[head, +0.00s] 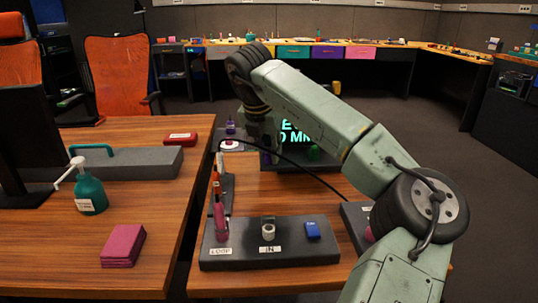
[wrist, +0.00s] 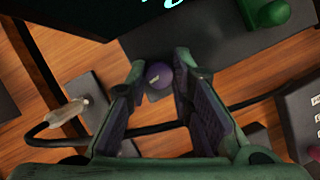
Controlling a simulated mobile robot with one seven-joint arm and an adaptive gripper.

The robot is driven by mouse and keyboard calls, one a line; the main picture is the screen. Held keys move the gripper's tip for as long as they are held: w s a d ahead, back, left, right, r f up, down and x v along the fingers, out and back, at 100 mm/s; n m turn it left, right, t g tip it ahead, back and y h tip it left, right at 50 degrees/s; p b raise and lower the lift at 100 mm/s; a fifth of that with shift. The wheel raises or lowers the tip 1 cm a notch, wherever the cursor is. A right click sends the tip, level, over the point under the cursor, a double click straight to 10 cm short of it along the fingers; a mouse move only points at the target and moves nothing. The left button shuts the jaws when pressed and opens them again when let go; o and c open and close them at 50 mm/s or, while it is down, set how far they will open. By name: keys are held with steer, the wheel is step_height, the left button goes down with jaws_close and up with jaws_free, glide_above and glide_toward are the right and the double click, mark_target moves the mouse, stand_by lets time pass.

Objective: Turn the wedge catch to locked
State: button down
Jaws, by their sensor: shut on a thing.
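A round purple knob (wrist: 158,75) with a small pale mark on top stands at the edge of a dark panel in the wrist view. My gripper (wrist: 159,62) is around it from above, with one finger on each side, closed on it. In the head view my gripper (head: 269,142) reaches down in front of the lit screen, and a bit of purple (head: 265,158) shows below it. The frames do not show which part is labelled as the wedge catch, and I cannot read a locked mark.
A green knob (wrist: 272,13) stands on the same panel, right of my gripper. A dark cable (wrist: 60,140) crosses the table. A front panel (head: 269,252) carries a pink handle, a pale ring and a blue block. The screen (head: 300,132) stands close behind.

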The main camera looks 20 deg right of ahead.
steer(key=shift+m, duration=0.7)
steer(key=shift+h, duration=0.3)
steer(key=c, duration=1.4)
jaws_free()
steer(key=shift+a+r, duration=0.1)
steer(key=shift+r, duration=0.05)
steer(key=v, duration=1.1)
steer(key=shift+r, duration=0.45)
steer(key=shift+f, duration=0.1)
